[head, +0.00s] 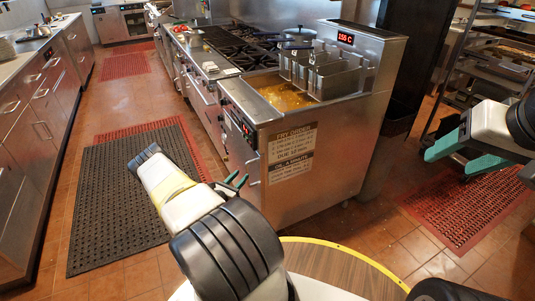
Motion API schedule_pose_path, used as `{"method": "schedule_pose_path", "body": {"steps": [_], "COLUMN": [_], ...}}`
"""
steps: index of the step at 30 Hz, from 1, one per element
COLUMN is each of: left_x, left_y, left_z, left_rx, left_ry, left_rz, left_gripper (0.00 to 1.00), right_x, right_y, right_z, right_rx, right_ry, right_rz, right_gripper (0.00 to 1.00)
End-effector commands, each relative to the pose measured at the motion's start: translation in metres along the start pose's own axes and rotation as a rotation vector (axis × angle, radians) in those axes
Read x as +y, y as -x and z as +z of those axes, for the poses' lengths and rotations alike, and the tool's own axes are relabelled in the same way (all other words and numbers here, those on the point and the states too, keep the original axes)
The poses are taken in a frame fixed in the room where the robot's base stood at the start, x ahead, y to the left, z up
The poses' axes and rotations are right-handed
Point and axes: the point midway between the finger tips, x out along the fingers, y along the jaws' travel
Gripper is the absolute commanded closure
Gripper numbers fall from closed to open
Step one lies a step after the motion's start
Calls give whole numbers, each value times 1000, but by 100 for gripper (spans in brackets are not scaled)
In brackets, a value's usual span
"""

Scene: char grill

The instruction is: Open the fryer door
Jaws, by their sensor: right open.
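My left gripper (237,181) is close in front of the door. Its two teal fingertips show apart, and I cannot tell whether they touch the door. My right gripper (467,158) is open and empty, right of the fryer.
A range (235,50) adjoins the fryer behind. A black mat (125,190) lies on the tiled floor at left, beside steel drawers (35,125). A wire rack (490,65) stands at right, near a red mat (465,210).

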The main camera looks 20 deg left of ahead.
Motion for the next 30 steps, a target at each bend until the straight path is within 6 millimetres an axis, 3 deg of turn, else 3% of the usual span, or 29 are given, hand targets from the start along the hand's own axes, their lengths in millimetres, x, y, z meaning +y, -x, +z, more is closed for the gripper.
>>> {"method": "schedule_pose_path", "body": {"steps": [12,23,30], "left_x": [-2,-2,-1], "left_y": [-62,-70,-69], "left_z": [1,1,2], "left_rx": [0,0,0], "left_ry": [-3,-2,-3], "left_rz": [-6,-6,-4], "left_gripper": [62,62,100], "right_x": [0,0,0], "right_y": [0,0,0], "right_z": [0,0,0], "right_rx": [0,0,0], "right_ry": [0,0,0], "right_rz": [0,0,0], "right_gripper": [42,42,42]}}
